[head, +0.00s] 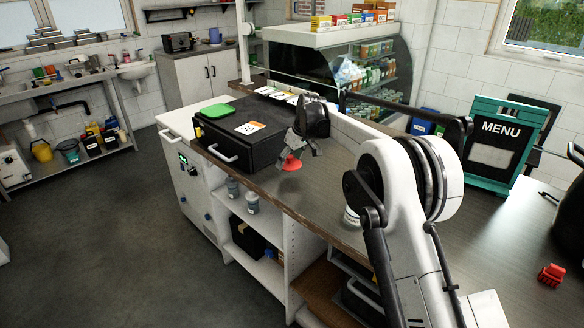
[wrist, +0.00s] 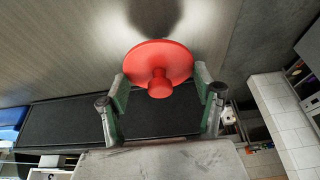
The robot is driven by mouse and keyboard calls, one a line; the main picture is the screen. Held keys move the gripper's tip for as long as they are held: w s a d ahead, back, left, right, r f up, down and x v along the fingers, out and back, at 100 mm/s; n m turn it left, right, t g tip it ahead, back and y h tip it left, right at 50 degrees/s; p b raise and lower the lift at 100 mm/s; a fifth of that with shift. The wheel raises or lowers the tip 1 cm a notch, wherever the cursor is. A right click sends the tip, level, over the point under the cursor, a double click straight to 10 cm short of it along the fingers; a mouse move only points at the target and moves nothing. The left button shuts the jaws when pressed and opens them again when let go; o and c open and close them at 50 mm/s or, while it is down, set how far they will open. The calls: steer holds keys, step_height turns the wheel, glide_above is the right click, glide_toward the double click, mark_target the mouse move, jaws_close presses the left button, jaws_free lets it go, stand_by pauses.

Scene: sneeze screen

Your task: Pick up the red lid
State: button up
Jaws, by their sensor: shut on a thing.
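The red lid (head: 291,164) is a round disc with a knob. My gripper (head: 296,151) is shut on it, and the lid hangs under the fingers by the counter's front edge, beside the black box. In the wrist view the lid (wrist: 160,62) sits between the two fingertips of my gripper (wrist: 161,84), its knob toward the camera. A dark shadow lies on the wood counter apart from the lid, so it looks held above the surface.
The wood counter (head: 331,188) is clear in the middle. A glass display case (head: 340,62) stands behind. A MENU board (head: 497,145) and a small red object (head: 551,274) are at right.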

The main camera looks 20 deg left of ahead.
steer(key=s+a+r+b, duration=0.1)
steer(key=s+a+r, duration=0.2)
steer(key=s+r, duration=0.3)
steer(key=s, duration=0.3)
steer(key=shift+s+a, duration=0.2)
steer(key=shift+s, duration=0.2)
steer(key=shift+d+r, duration=0.1)
